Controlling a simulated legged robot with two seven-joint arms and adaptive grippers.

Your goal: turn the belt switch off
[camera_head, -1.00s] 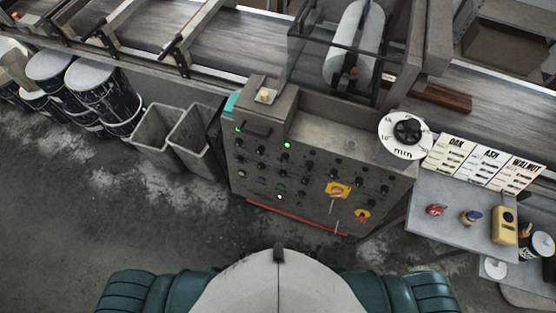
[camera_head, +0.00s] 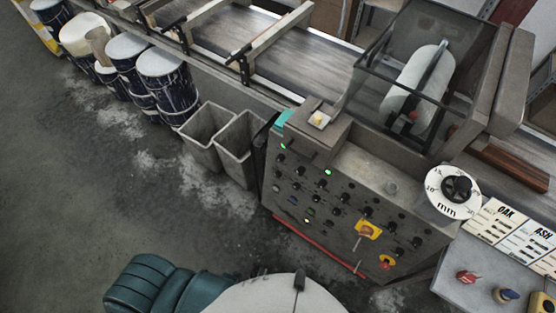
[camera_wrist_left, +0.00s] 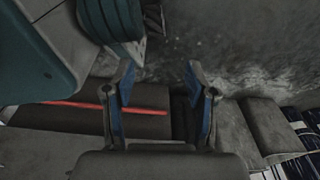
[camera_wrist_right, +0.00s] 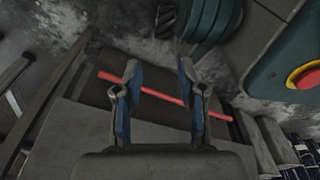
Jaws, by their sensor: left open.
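The larger switch (camera_head: 369,229) has an orange-red handle; the smaller one (camera_head: 387,262) sits lower right. A pale yellow button (camera_head: 318,119) tops the box at its left end. I cannot read which control is the belt switch. Neither gripper shows in the head view. My left gripper (camera_wrist_left: 160,75) is open and empty in its wrist view. My right gripper (camera_wrist_right: 158,72) is open and empty, with a red bar (camera_wrist_right: 105,77) beyond it.
The conveyor belt (camera_head: 300,60) runs behind the panel, with a clear-walled roller unit (camera_head: 428,85) over it. A round mm dial (camera_head: 437,204) and wood cards (camera_head: 490,220) lie right. Grey bins (camera_head: 207,125) and dark drums (camera_head: 168,85) stand left. The floor in front is open.

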